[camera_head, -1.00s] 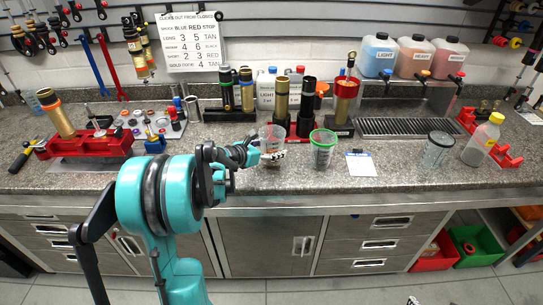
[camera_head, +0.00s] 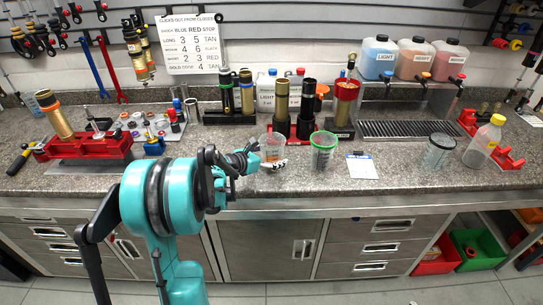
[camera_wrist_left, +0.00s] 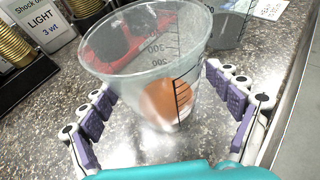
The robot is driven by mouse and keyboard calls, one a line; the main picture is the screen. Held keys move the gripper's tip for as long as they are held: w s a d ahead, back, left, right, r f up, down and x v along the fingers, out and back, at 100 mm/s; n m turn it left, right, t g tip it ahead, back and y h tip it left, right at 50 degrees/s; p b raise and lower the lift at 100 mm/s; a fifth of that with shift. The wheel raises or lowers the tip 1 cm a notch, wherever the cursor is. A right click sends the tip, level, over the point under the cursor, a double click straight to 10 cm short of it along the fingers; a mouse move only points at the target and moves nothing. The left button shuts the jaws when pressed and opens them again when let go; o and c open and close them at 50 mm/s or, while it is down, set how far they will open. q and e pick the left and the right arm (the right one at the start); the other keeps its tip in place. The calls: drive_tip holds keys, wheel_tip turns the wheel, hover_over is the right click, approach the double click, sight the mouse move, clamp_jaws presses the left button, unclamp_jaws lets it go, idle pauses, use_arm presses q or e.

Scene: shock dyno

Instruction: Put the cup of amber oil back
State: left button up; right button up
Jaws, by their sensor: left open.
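A clear graduated cup (camera_head: 271,146) with amber-orange showing low in it stands on the granite counter, left of a green-rimmed cup. In the left wrist view the clear cup (camera_wrist_left: 150,65) fills the middle, with the amber patch (camera_wrist_left: 166,102) seen through its wall. My left gripper (camera_head: 268,163) is low at the near side of this cup. Its two purple-padded fingers (camera_wrist_left: 168,105) are spread on either side of the cup. The left finger shows a gap; whether the right one touches cannot be told. My right gripper is not in view.
Another clear cup (camera_head: 437,152) and a squeeze bottle (camera_head: 483,142) are farther right. Shock bodies and a red stand (camera_head: 282,130) are behind. The counter's front edge is close.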

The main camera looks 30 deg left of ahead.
use_arm(q)
drive_tip(key=p+v, duration=0.4)
drive_tip(key=v, duration=0.8)
drive_tip(key=s+d+m+g, duration=0.2)
drive_tip(key=d+m, duration=0.5)
drive_tip(key=d, duration=0.1)
drive_tip(key=s+d+m+g, duration=0.2)
drive_tip(key=s+d+m, duration=0.1)
drive_tip(key=d+m, duration=0.4)
drive_tip(key=s+d+m+g+y, duration=0.1)
drive_tip(key=s+d+m, duration=0.3)
drive_tip(key=m, duration=0.5)
drive_tip(key=s+d+m+g+y, duration=0.1)
drive_tip(key=s+d+m+y, duration=0.1)
drive_tip(key=s+d+m, duration=0.3)
drive_tip(key=shift+s+f+m, duration=0.4)
drive_tip(key=shift+s+m, duration=1.55)
drive_tip(key=shift+m, duration=0.65)
drive_tip(key=shift+d, duration=0.1)
